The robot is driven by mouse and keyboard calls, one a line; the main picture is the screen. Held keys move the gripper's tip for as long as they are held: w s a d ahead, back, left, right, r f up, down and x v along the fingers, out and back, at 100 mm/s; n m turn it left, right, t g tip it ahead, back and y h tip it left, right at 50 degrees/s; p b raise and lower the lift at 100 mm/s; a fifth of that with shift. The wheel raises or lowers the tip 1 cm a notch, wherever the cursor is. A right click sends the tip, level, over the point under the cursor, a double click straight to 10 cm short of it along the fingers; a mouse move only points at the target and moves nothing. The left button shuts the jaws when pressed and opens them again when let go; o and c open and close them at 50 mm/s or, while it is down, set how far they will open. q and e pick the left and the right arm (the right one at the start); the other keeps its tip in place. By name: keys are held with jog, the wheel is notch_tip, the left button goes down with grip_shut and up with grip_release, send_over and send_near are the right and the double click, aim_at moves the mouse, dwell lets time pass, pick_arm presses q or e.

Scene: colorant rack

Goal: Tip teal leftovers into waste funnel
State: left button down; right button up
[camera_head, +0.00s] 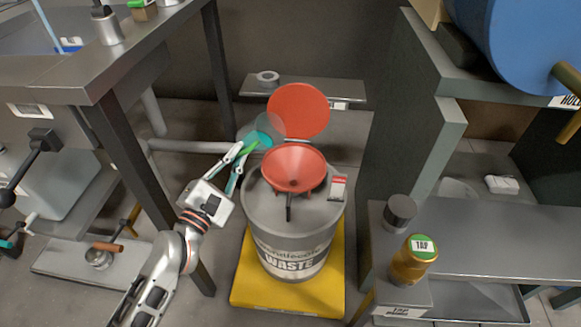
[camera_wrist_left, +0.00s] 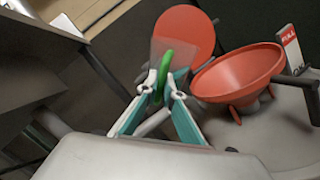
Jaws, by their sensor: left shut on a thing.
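My left gripper (camera_head: 240,158) is shut on a clear cup (camera_head: 273,125) with teal inside and a green strip on its side. The cup appears tilted, its wide end to the upper right, beside and above the red waste funnel (camera_head: 294,168). In the left wrist view the gripper (camera_wrist_left: 166,88) shows with the green strip (camera_wrist_left: 166,60) at its tips; the clear cup is faint there. The funnel (camera_wrist_left: 236,72) is to the right, apart from the fingers. It sits on the grey drum (camera_head: 290,235) marked WASTE. No teal stream shows. My right gripper is out of view.
The funnel's round red lid (camera_head: 298,112) stands open behind it. A FULL tag (camera_head: 338,187) stands on the drum. The drum is on a yellow base (camera_head: 254,288). A metal table (camera_head: 80,78) is at the left; a shelf with a TAP-labelled amber bottle (camera_head: 410,262) is at the right.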

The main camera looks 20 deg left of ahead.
pick_arm(q)
jog(key=shift+d+f+m+t+h+b, duration=0.1)
jog(key=shift+f+m+t+h+b, duration=0.1)
jog(key=shift+m, duration=0.7)
jog(key=shift+f+m+t+h+b, duration=0.1)
jog(key=shift+m+b, duration=0.1)
jog(key=shift+m, duration=0.7)
